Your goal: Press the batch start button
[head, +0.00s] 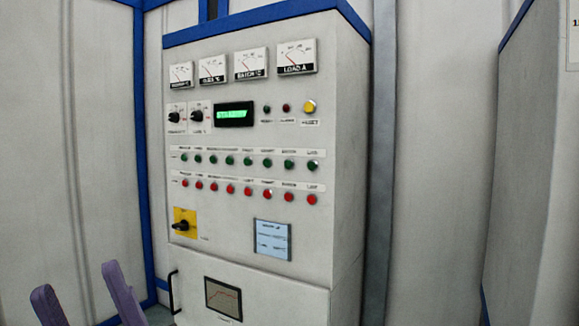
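A grey control cabinet (320,140) faces me in the head view, with a row of several green buttons (231,161) above a row of several red buttons (231,189). A yellow button (309,107) sits at the upper right, beside a small dark red round part (286,108) and a small dark green one (267,108). The labels are too small to tell for sure which button is batch start. My gripper (76,279) shows as two purple fingers at the lower left, spread apart and empty. It is in front of the cabinet, left of the buttons, touching nothing visible.
A green-lit display (234,115) appears to read standby, below several dial gauges (296,57). Two black knobs (197,116), a yellow-backed rotary switch (182,225), a pale blue panel (272,240) and a black door handle (174,292) are also on the cabinet. A grey cabinet (535,170) stands right.

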